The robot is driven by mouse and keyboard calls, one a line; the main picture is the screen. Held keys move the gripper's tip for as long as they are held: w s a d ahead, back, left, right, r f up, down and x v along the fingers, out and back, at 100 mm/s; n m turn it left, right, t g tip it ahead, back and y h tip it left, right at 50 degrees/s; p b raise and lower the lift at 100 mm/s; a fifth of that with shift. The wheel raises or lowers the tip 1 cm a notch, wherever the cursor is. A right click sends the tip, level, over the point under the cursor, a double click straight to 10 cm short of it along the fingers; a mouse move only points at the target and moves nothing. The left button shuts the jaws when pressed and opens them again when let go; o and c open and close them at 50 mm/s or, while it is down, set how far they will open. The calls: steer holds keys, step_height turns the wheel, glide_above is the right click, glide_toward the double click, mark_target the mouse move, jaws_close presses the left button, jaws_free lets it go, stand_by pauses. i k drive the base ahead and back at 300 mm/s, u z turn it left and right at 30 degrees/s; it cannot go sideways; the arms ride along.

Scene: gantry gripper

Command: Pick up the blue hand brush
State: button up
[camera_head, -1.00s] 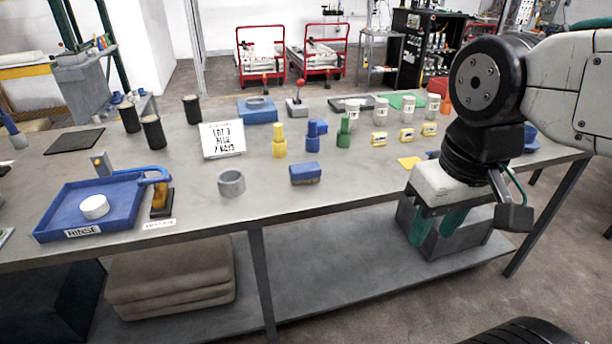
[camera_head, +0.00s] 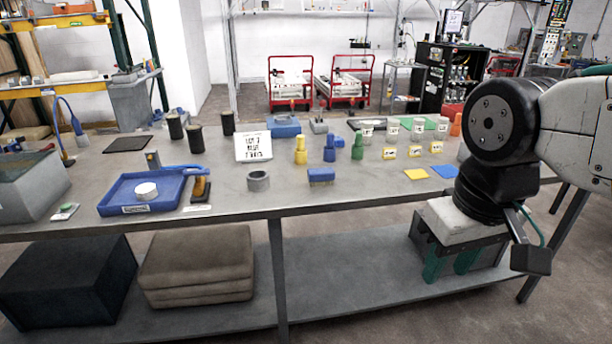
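A small blue block-shaped piece with a darker lower edge (camera_head: 321,176), which looks like the blue hand brush, rests near the table's front edge at mid-picture. Its bristles are too small to make out. My gripper (camera_head: 450,268) hangs at the right, in front of the table's edge, well to the right of the brush and apart from it. Its two teal fingers point down with a gap between them, and nothing shows between them.
The grey table (camera_head: 290,197) also bears a blue tray (camera_head: 118,197) at left, a grey ring (camera_head: 258,181), a white sign (camera_head: 253,147), coloured bottles and small yellow boxes. Bare tabletop surrounds the brush. A lower shelf (camera_head: 350,285) holds folded cloth (camera_head: 197,262).

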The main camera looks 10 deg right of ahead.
mark_target(320, 176)
steer(key=u, duration=0.1)
steer(key=i, duration=1.1)
steer(key=z, duration=0.2)
